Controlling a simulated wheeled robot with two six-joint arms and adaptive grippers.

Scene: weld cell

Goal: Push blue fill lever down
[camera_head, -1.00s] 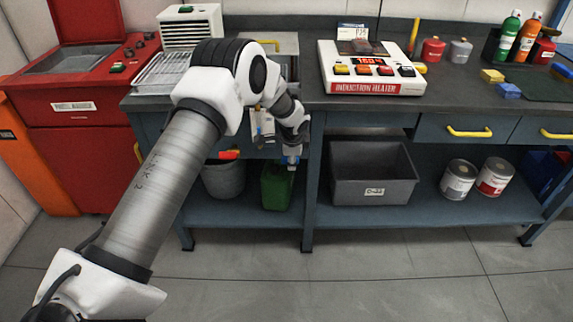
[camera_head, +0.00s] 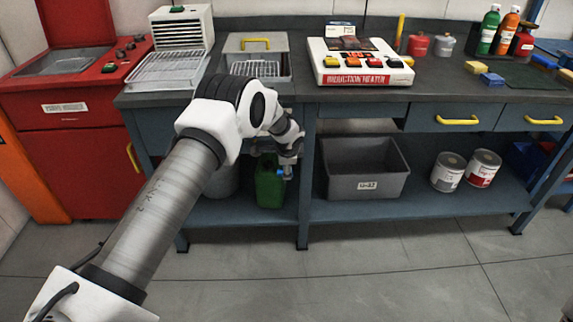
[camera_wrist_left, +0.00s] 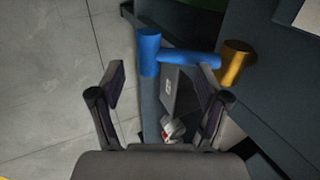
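The blue fill lever (camera_wrist_left: 178,57) shows in the left wrist view, with a thick round knob at its left end and a brass fitting (camera_wrist_left: 236,62) at its right. My left gripper (camera_wrist_left: 163,88) is open, with one finger left of the knob and the other near the bar by the brass fitting. I cannot tell whether either finger touches the lever. In the head view, my left gripper (camera_head: 287,163) is below the bench front edge, by the green can; a small blue bit shows there, mostly hidden. My right gripper is not in view.
A lidded metal tank (camera_head: 283,66) is set in the bench (camera_head: 225,97) above the gripper. A green can (camera_head: 266,186) and a grey crate (camera_head: 366,184) stand on the lower shelf. A bench leg (camera_head: 305,205) is just right of the gripper. The floor in front is clear.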

